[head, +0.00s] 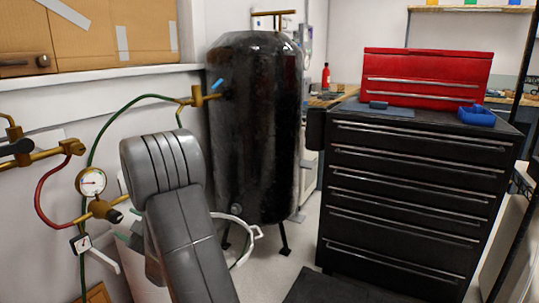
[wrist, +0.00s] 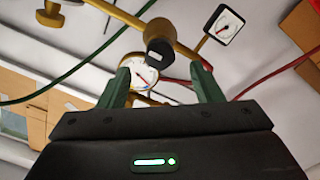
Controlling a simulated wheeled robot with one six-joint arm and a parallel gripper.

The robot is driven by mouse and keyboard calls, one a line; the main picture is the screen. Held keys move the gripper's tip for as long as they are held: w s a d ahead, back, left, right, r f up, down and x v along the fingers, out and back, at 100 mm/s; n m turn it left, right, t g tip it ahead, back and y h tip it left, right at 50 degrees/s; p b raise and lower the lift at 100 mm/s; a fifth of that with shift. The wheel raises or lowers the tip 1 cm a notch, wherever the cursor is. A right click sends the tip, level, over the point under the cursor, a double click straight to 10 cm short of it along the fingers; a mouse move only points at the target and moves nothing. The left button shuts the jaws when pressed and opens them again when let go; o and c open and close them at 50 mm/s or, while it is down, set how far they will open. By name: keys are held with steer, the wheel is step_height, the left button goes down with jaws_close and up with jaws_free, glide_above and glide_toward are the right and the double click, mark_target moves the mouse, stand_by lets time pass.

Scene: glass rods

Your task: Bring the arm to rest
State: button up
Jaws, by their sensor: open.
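My gripper (wrist: 160,72) shows in the wrist view with its two green fingers apart and nothing held between them. A round white gauge (wrist: 144,76) and a black cylindrical knob (wrist: 159,44) on brass pipework appear beyond and between the fingers. I cannot tell how far they are from the fingertips. In the head view my grey arm (head: 190,235) rises from the bottom, left of the middle, in front of the black tank. My gripper itself does not show in the head view.
Brass pipes with a gauge (head: 91,182) and a red hose (head: 43,207) run along the left wall. A tall black tank (head: 255,125) stands behind my arm. A black drawer cabinet (head: 410,190) with a red toolbox (head: 425,75) stands right. Some floor is clear between tank and cabinet.

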mark_target(117, 218)
steer(key=x, duration=0.4)
steer(key=shift+a+b, duration=0.2)
steer(key=shift+b, duration=0.15)
steer(key=shift+w+a, duration=0.3)
steer(key=shift+a, duration=0.15)
